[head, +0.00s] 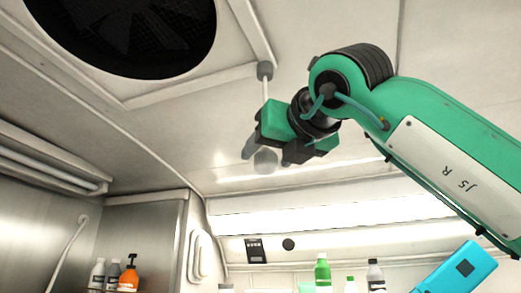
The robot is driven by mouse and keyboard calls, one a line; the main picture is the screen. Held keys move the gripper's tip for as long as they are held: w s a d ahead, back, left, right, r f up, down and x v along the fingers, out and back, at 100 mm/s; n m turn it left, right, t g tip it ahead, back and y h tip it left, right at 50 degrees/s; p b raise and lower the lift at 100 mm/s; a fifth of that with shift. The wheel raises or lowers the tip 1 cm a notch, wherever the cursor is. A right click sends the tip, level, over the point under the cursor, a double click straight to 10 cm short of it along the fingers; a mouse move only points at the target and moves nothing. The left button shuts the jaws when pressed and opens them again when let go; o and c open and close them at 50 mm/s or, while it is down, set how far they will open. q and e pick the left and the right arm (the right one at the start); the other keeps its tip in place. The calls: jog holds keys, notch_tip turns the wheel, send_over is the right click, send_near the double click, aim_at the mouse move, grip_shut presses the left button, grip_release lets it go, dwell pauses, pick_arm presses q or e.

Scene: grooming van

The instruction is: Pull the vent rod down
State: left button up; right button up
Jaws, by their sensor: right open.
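The vent rod (265,91) is a thin pale rod hanging from a grey bracket (264,71) on the ceiling, beside the round dark vent (125,32). Its middle is hidden behind my right gripper. A round grey knob (265,161) shows at its lower end. My right gripper (273,152) is green with dark fingers and comes in from the right. It is open, with one finger to each side of the knob in the picture. I cannot tell whether a finger touches the rod or knob. My left gripper is not in view.
Several bottles stand low at the back, among them a green one (322,270). An orange pump bottle (130,274) stands on a shelf at the lower left. A bright light strip (330,214) crosses the back wall. The space below the knob looks clear.

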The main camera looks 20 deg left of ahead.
jog(key=p+x, duration=0.1)
jog(key=x, duration=0.2)
jog(key=shift+w+a+r, duration=0.1)
jog(key=shift+w+a, duration=0.05)
jog(key=shift+w, duration=0.1)
jog(key=shift+w+a+p, duration=0.3)
jog(key=shift+p, duration=0.05)
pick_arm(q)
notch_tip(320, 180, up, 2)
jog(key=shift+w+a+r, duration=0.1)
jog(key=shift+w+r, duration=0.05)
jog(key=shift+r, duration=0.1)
pick_arm(e)
grip_shut()
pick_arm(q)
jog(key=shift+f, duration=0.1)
pick_arm(e)
jog(key=shift+f, duration=0.25)
